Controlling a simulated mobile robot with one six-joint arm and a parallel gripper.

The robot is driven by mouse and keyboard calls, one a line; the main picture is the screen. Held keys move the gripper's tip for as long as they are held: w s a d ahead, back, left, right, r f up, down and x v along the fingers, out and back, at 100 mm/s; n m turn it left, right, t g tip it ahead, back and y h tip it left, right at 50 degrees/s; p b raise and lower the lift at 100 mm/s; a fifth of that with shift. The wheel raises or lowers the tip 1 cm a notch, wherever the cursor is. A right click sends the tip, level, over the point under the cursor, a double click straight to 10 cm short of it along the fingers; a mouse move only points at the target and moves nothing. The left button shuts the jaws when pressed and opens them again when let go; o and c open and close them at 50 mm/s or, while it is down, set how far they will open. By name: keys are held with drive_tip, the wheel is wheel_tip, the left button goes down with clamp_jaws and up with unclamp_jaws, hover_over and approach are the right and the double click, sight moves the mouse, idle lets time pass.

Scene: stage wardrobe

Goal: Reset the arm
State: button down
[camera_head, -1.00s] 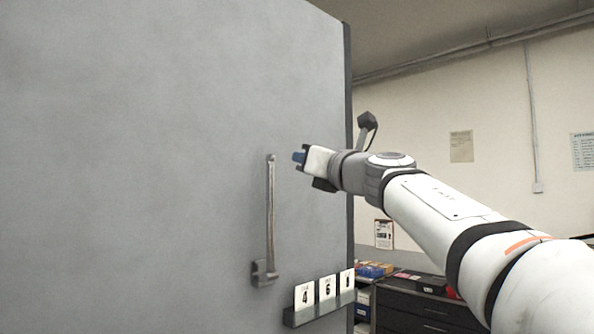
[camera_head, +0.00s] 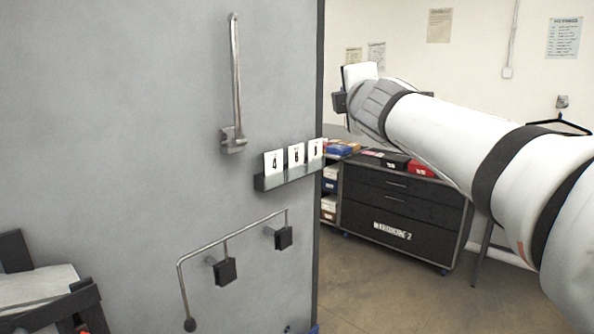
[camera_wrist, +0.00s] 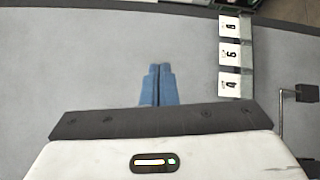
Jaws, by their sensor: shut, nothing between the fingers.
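My gripper (camera_wrist: 159,84) shows in the wrist view with its blue fingers together and nothing between them. Behind the fingers is the plain grey panel (camera_wrist: 80,60), with no visible contact. In the head view my arm reaches in from the right and its wrist end is near the right edge of the grey panel (camera_head: 120,130). The fingertips are hidden there behind the wrist.
The panel carries a vertical metal handle (camera_head: 236,80), a small ledge (camera_head: 285,178) with numbered cards, and a bent rail (camera_head: 228,240) on black blocks. A black drawer cabinet (camera_head: 400,210) stands behind at right. Open floor (camera_head: 370,295) lies before it.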

drive_tip(key=s+d+f+m+g+h, duration=0.1)
drive_tip(key=s+d+f+m+g, duration=0.25)
drive_tip(key=f, duration=0.45)
drive_tip(key=s+d+f+m+g+h, duration=0.2)
drive_tip(key=s+f+m, duration=0.25)
drive_tip(key=f, duration=0.35)
drive_tip(key=s+d+f+m+g+h, duration=0.1)
drive_tip(key=s+d+f+m+g, duration=0.15)
drive_tip(key=f+m, duration=0.4)
drive_tip(key=s+a+f+m+g+y+b, duration=0.1)
drive_tip(key=s+f+m+g, duration=0.5)
drive_tip(key=s+f, duration=1.1)
wheel_tip(320, 180, down, 2)
drive_tip(key=shift+s+a+f+g+y, duration=0.1)
drive_tip(key=shift+s+a+g+y, duration=0.2)
drive_tip(key=shift+a+g+y, duration=0.4)
drive_tip(key=shift+a+m, duration=0.1)
drive_tip(key=shift+m, duration=0.15)
